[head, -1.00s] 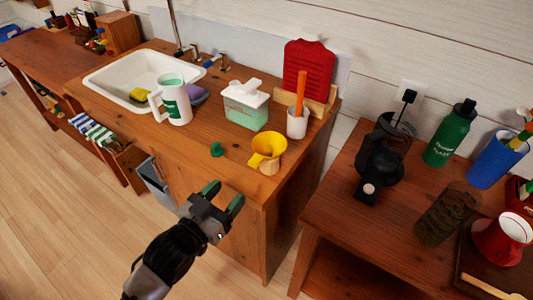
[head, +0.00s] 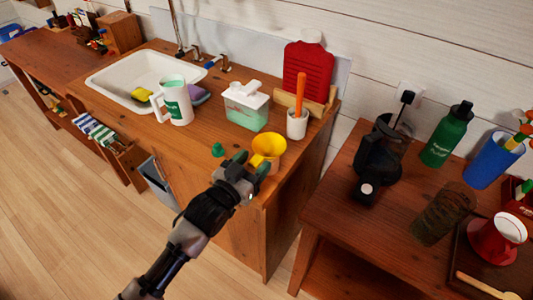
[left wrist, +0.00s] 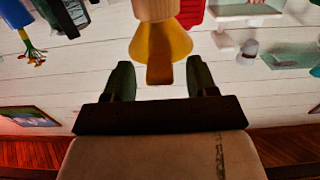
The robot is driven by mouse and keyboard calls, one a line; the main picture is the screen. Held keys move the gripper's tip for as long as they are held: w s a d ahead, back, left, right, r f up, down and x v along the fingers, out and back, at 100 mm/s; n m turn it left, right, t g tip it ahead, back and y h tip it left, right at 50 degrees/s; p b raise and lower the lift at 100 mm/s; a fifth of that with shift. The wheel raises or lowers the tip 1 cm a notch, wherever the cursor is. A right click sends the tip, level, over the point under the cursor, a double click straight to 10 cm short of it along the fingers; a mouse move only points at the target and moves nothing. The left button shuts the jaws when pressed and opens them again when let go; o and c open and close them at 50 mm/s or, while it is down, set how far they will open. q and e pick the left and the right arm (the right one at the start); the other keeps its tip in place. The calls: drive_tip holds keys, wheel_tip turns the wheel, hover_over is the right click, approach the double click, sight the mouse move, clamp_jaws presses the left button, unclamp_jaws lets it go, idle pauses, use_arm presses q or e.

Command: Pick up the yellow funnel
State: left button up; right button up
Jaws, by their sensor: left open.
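The yellow funnel (head: 268,144) stands near the front right corner of the wooden counter (head: 190,143). My left gripper (head: 252,164) is open, at the front side of the funnel, and hides its lower part in the head view. In the left wrist view the funnel (left wrist: 160,48) shows just beyond and between the two open fingertips (left wrist: 160,78), with a pale wooden piece (left wrist: 155,9) at its end. No contact between fingers and funnel can be made out. My right gripper is not in view.
A side table (head: 345,230) with several items is to the right.

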use_arm(q)
drive_tip(key=c, duration=1)
drive_tip(key=shift+r, duration=0.1)
